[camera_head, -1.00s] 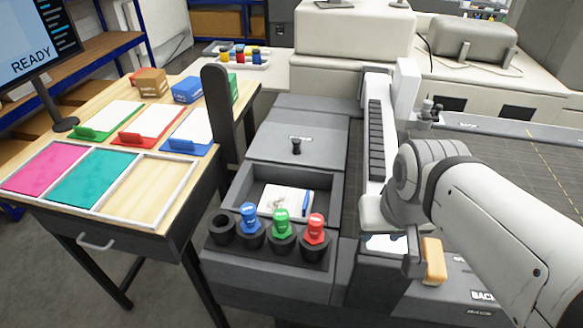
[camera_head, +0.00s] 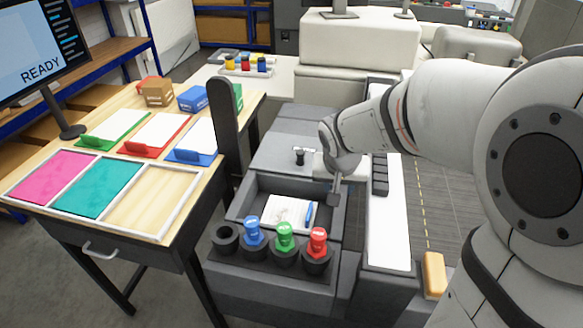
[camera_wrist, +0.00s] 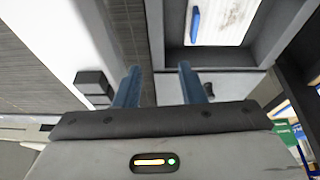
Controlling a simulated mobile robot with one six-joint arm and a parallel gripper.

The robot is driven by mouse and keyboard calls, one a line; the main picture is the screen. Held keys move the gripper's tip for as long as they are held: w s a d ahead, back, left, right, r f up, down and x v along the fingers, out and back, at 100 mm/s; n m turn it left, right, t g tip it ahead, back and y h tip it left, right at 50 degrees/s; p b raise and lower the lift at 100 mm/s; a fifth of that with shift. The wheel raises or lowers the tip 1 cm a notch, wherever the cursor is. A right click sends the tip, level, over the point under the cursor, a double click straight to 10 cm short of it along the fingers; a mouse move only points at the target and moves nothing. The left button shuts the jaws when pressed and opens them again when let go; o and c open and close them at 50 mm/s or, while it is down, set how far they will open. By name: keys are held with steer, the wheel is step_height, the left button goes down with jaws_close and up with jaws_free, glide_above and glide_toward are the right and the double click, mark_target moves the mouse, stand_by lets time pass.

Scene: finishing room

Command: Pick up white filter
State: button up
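A flat white piece (camera_head: 288,211) with a blue strip (camera_head: 309,214) along its right side lies in an open grey compartment (camera_head: 262,186). I cannot tell for sure that it is the white filter. In the wrist view the white piece (camera_wrist: 228,22) and blue strip (camera_wrist: 195,25) show at the top, beyond the fingers. My gripper (camera_head: 334,196) is above the right back part of the compartment, apart from the white piece. In the wrist view the two fingers of my gripper (camera_wrist: 160,82) stand apart with nothing between them.
Blue (camera_head: 253,232), green (camera_head: 285,237) and red (camera_head: 318,242) capped bottles stand in black holders in front of the compartment. A dark upright post (camera_head: 226,135) stands to its left. A worktable (camera_head: 150,240) with coloured trays is at the left. A yellow block (camera_head: 434,274) is at the right.

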steer(key=w+a+f, duration=0.6)
steer(key=w, duration=0.1)
steer(key=b, duration=0.5)
glide_above(309, 211)
steer(key=s, duration=0.3)
steer(key=f, duration=0.8)
steer(key=shift+w+a+f, duration=0.2)
steer(key=shift+a+f, duration=0.1)
steer(key=shift+f, duration=0.1)
steer(key=shift+w+d+f+m, duration=0.2)
steer(key=shift+f+m, duration=0.1)
steer(key=shift+f, duration=0.35)
steer(key=shift+w+a+f, duration=0.1)
steer(key=shift+w+f, duration=0.3)
steer(key=shift+f, duration=0.05)
steer(key=shift+f+b, duration=0.3)
steer(key=shift+b, duration=0.2)
steer(key=b+x, duration=0.1)
steer(key=x, duration=0.3)
steer(key=shift+w+b, duration=0.25)
steer(key=shift+b, duration=0.15)
steer(key=shift+s+r, duration=0.2)
steer(key=shift+r, duration=0.05)
steer(key=shift+w+f, duration=0.1)
steer(key=c, duration=0.3)
jaws_close()
